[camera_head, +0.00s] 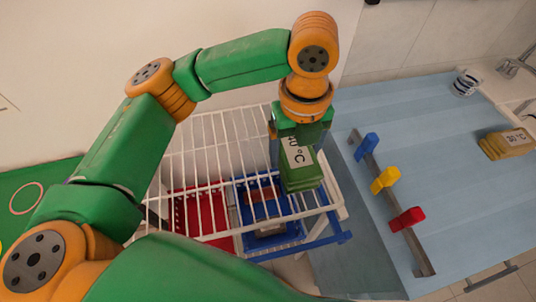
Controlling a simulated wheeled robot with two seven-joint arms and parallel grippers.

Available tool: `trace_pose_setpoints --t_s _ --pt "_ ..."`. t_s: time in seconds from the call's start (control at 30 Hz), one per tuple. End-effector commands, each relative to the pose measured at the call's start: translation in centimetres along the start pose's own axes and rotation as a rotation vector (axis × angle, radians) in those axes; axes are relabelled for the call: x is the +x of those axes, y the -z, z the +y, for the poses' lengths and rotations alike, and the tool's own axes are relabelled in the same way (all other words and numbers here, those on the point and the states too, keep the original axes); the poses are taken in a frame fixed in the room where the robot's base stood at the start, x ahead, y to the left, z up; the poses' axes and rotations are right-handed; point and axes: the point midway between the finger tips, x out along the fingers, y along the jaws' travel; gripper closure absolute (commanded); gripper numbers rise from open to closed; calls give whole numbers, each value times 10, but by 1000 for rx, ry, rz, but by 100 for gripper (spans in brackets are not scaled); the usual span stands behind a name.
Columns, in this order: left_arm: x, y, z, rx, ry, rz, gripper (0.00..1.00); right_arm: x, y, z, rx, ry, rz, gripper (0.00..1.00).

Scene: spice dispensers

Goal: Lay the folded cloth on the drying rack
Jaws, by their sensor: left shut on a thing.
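A green folded cloth (299,174) with a white label reading a temperature is in my left gripper (298,140). The gripper is shut on its upper part. The cloth shows over the right part of the white wire drying rack (205,150); I cannot tell whether it touches the wires. The gripper's fingertips are partly hidden by the gripper body and the cloth. An olive-yellow folded cloth (506,143) with a similar label lies on the blue counter (400,100) at the far right. My right gripper is not in view.
A red basket (202,212) and a blue basket (290,232) sit under the rack's wires. A rail (400,228) with blue, yellow and red pegs lies on the counter. A striped cup (466,82) stands near the sink. The rack's left part is bare.

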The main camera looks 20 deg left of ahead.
Motion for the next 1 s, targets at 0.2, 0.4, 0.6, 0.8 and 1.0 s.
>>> trace_pose_setpoints --t_s 0.2,0.4,0.6,0.8,1.0 --pt "45 -25 26 -3 -2 2 81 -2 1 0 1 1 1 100" --pt "75 -32 34 1 -3 3 81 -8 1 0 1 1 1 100" --pt "88 -32 32 1 2 0 81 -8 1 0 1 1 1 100" --pt "90 -32 32 0 1 1 81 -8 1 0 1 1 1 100" --pt "90 -32 32 0 1 0 0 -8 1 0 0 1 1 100"
